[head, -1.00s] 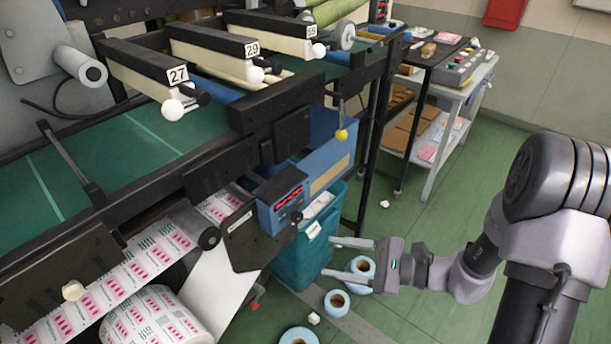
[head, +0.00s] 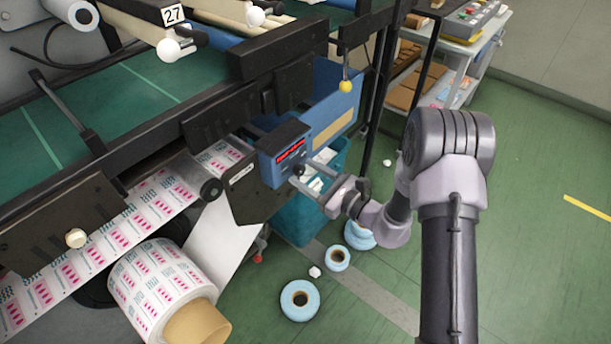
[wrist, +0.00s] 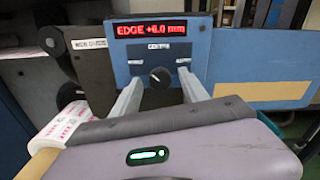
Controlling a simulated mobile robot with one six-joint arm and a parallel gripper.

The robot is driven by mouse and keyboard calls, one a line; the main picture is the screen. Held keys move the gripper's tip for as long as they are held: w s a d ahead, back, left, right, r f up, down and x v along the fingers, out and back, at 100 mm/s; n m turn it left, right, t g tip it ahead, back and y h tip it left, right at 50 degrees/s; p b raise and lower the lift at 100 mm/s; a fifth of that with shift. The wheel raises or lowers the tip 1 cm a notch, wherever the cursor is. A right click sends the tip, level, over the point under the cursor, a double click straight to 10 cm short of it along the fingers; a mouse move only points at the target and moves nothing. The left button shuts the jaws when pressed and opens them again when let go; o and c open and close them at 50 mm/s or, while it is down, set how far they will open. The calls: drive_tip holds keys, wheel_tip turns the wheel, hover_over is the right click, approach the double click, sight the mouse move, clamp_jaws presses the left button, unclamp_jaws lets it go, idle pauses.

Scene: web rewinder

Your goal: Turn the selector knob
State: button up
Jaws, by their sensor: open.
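The selector knob (wrist: 159,77) is small, round and black, on the blue control box (wrist: 205,48) below a "CENTER" label. The way its pointer faces is hard to tell. A red display (wrist: 157,29) above it reads "EDGE" and a value in mm, apparently +6.0. My gripper (wrist: 159,82) is open, with one finger on each side of the knob in the wrist view. I see no clear contact. In the head view my gripper (head: 304,172) is at the front of the box (head: 290,155), where its fingers partly cover the knob.
A dark plate (head: 247,192) sits left of the box, and a printed roll (head: 160,285) hangs below left. A teal bin (head: 297,222) stands under the box. Blue-white rolls (head: 300,299) lie on the floor. A yellow-tipped lever (head: 345,86) hangs above.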

drive_tip(key=shift+w+a, duration=0.2)
drive_tip(key=shift+a, duration=0.05)
drive_tip(key=shift+c, duration=0.2)
clamp_jaws()
drive_tip(key=shift+r, duration=0.1)
drive_tip(key=m+p, duration=0.3)
drive_tip(key=m, duration=0.1)
drive_tip(key=shift+m, duration=0.3)
drive_tip(key=shift+d+m+p, duration=0.1)
drive_tip(key=shift+m+p, duration=0.85)
drive_tip(key=shift+m, duration=1.05)
